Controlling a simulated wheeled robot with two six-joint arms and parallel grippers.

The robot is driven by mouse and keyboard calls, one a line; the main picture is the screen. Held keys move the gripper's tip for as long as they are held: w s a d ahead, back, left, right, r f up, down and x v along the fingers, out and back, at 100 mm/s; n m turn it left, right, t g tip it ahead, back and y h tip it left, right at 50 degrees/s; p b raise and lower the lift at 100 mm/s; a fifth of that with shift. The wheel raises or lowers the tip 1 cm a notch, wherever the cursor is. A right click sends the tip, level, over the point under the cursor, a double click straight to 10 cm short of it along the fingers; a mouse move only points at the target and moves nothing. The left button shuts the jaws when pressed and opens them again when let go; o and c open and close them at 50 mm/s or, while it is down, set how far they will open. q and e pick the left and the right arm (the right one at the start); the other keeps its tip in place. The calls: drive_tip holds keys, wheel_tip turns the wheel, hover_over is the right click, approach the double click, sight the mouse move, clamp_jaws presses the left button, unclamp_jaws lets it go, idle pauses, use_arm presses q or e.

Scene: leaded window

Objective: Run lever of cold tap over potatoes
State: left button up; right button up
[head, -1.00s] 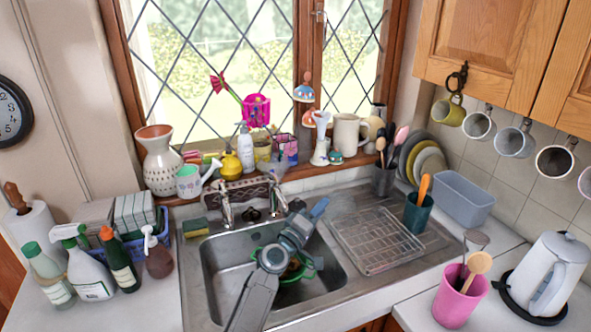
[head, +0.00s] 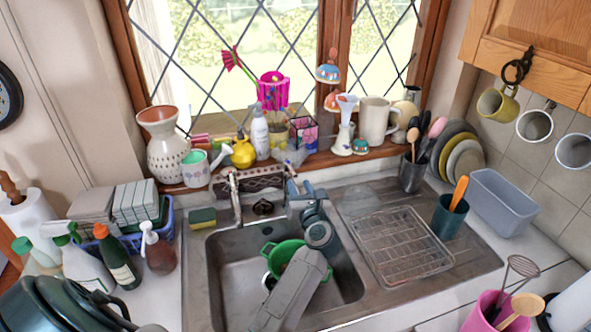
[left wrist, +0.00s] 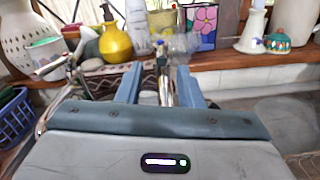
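The sink has two chrome taps at its back edge. The left tap (head: 236,206) stands clear. The right tap is largely covered by my left gripper (head: 305,190) in the head view; its chrome body (left wrist: 164,88) shows between my fingers in the left wrist view. The left gripper is open, its two blue-grey fingers apart, with the tap beyond or between them; I cannot tell whether they touch it. A green colander (head: 279,252) sits in the sink, partly under my left arm. I cannot make out potatoes in it. My right gripper is out of view.
A patterned box (head: 249,186) stands behind the taps. The window sill holds a yellow pot (head: 243,154), a soap bottle (head: 260,136) and a jug (head: 376,124). A wire rack (head: 402,243) lies on the drainer at right. A sponge (head: 203,218) lies left of the taps.

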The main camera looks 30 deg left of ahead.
sight(294, 172)
use_arm(q)
drive_tip(key=x, duration=0.4)
drive_tip(key=b+x, duration=0.1)
drive_tip(key=x, duration=0.2)
drive_tip(key=shift+w+f, duration=0.1)
drive_tip(key=shift+f, duration=0.25)
drive_tip(key=shift+x, duration=0.75)
drive_tip(key=shift+r, duration=0.15)
clamp_jaws()
